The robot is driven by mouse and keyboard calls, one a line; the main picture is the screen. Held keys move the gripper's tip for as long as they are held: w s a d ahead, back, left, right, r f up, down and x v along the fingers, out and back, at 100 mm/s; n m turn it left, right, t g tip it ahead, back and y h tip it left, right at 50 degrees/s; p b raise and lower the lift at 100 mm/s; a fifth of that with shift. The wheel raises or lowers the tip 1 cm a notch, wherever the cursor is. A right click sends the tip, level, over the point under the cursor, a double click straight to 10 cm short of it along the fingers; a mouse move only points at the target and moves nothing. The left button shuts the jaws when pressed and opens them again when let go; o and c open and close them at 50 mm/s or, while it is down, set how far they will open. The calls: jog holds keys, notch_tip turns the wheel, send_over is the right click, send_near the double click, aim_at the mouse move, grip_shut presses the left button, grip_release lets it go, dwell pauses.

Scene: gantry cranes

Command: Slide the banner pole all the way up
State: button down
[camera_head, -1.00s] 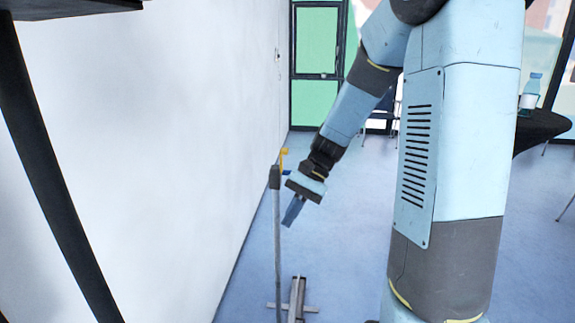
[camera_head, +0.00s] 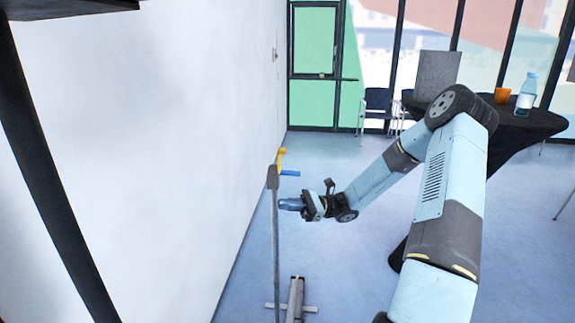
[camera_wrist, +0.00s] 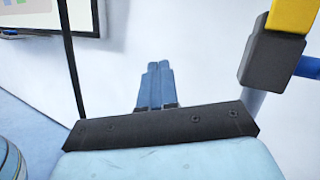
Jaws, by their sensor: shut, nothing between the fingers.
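The banner pole (camera_head: 276,235) stands upright from a grey crossed foot (camera_head: 295,298) on the floor near the white wall. A dark grey collar (camera_head: 273,177) sits near its top, with a yellow piece (camera_head: 281,156) above and a blue handle (camera_head: 290,173) pointing right. My gripper (camera_head: 281,204) is shut and empty. It points left, close to the pole below the blue handle; I cannot tell whether it touches. In the wrist view, my two blue fingers (camera_wrist: 155,85) lie together, facing the wall. The collar (camera_wrist: 271,58), yellow piece (camera_wrist: 293,14) and blue handle (camera_wrist: 308,67) are at the upper right.
A white wall (camera_head: 150,130) runs along the left side. Chairs (camera_head: 378,107) are behind. The floor right of the pole is open.

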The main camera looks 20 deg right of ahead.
jog(key=w+d+f+m+t+y, duration=0.2)
jog(key=w+d+m+t+y, duration=0.3)
jog(key=d+m+t, duration=0.45)
jog(key=shift+n+t+h, duration=0.5)
jog(key=shift+n+t, duration=0.25)
jog(key=shift+t, duration=0.1)
jog(key=x, duration=0.6)
jog(key=w+x, duration=0.1)
jog(key=x, duration=0.3)
jog(key=shift+d+r, duration=0.1)
jog(key=shift+d, duration=0.15)
notch_tip(320, 180, up, 2)
jog(key=shift+r, duration=1.05)
